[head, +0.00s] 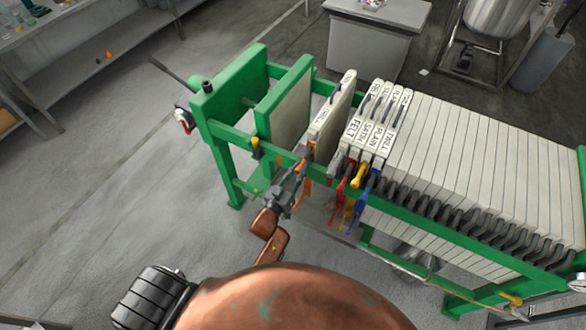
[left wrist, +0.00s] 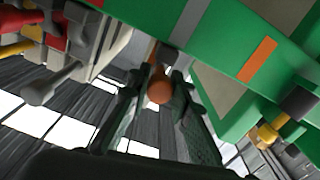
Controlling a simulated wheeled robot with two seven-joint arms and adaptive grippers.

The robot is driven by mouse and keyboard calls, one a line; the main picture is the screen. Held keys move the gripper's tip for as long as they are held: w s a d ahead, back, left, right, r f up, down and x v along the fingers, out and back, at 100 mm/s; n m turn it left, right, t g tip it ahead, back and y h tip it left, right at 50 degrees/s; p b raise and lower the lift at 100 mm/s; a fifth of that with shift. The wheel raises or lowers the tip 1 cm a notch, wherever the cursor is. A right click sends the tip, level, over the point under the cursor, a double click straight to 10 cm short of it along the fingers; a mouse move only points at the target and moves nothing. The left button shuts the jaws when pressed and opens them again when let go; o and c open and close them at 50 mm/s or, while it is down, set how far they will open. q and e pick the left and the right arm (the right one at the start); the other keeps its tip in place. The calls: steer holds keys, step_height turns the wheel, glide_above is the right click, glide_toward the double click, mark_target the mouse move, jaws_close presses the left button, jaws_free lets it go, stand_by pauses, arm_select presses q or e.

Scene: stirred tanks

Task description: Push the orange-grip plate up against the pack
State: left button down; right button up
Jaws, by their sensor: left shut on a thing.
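The orange-grip plate (head: 333,115) is a pale, labelled plate hanging upright in the green press frame. A narrow gap shows between its top and the pack (head: 455,140) of pale plates on its right. The pack's nearest plates have labels such as FELT, SATIN and PLAIN, with red, yellow and blue grips. My left gripper (head: 302,168) is at the frame's near rail, shut on the plate's orange grip. In the left wrist view the grip's rounded orange end (left wrist: 160,88) shows between the dark fingers. My right gripper is not in view.
A green-edged plate (head: 285,100) stands left of the orange-grip plate, with open space between them. Red and yellow grips (left wrist: 75,22) are close by in the left wrist view.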

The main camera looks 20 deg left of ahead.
arm_select(q)
steer(key=shift+d+f, duration=0.1)
steer(key=c, duration=2.1)
jaws_free()
steer(key=shift+o, duration=1.8)
steer(key=shift+s, duration=0.1)
steer(key=s+a, duration=0.1)
steer(key=s, duration=1)
steer(key=shift+s, duration=0.4)
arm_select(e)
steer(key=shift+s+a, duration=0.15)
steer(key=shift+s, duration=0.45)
